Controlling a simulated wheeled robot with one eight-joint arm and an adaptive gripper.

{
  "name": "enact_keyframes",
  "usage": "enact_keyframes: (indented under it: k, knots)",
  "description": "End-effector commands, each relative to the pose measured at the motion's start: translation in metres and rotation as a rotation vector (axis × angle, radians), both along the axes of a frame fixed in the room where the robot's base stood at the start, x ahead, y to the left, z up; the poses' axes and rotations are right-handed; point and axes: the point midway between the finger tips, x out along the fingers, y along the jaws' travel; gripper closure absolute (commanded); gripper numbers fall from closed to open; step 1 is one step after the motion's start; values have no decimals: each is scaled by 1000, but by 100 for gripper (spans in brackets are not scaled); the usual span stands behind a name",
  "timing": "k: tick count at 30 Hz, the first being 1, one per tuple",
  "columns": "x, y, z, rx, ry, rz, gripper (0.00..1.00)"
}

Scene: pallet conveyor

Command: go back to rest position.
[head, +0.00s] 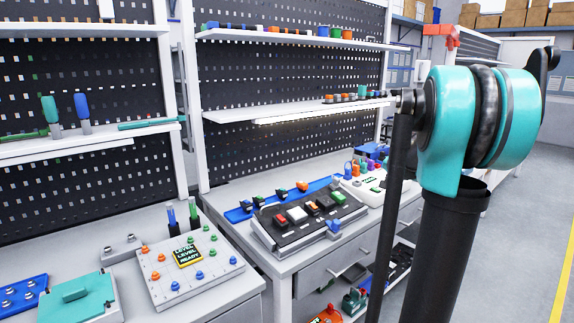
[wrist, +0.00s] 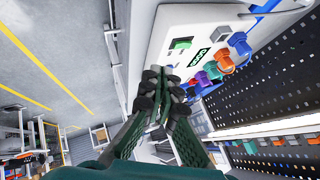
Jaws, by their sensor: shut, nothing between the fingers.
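My gripper (wrist: 160,95) shows in the wrist view, its two dark green fingers together at the tips with nothing between them. It is in front of a white panel box (wrist: 182,22) with a green switch and a small display, and no contact with it can be made out. In the head view my teal and black arm fills the right side, and my gripper is not visible there.
Workbenches carry a dark button panel (head: 308,221), a white board with coloured knobs (head: 190,268) and a teal box (head: 78,297). Shelves (head: 300,39) and black pegboards (head: 290,77) stand behind. Open floor (head: 535,215) lies at right.

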Motion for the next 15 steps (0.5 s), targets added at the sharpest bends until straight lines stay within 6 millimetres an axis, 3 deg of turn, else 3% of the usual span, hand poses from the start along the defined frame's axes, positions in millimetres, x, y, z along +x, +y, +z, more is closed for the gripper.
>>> enact_keyframes:
  k: [8,15]
  knots:
    - [-38,36,-22,-46,64,102,100]
    - [-96,81,-56,-111,149,252,100]
